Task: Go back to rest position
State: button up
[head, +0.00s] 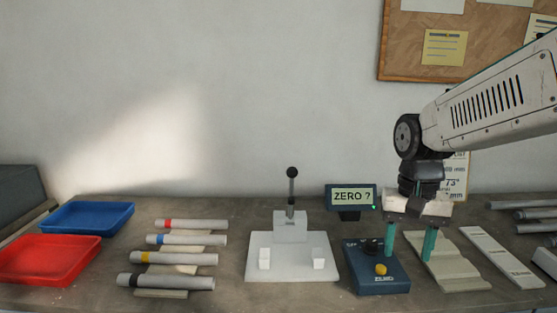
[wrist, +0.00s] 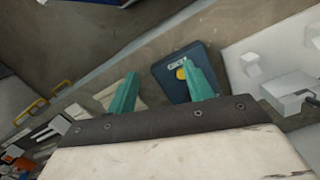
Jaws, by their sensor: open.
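My gripper (head: 411,240) hangs from my arm at the right of the head view, pointing down. Its two green fingers are apart with nothing between them. In the head view they overlap the right part of a blue control box (head: 378,281) with a yellow button and the left part of a beige stepped block (head: 452,266). The wrist view also shows the open gripper (wrist: 165,88), with the blue box (wrist: 172,87) beyond the fingers. I cannot tell how high the fingertips are above the bench.
A white jig (head: 291,262) with a lever stands mid-bench. A display (head: 351,197) reads "ZERO ?". Several banded tubes (head: 186,240) lie on rests to the left, near a blue tray (head: 87,217) and red tray (head: 48,259). A pale bar (head: 502,258) and grey tubes lie right.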

jog(key=s+d+r+n+t, duration=0.2)
jog(key=s+n, duration=0.1)
jog(key=s, duration=1.4)
jog(key=shift+s+t, duration=0.3)
jog(key=shift+s, duration=0.1)
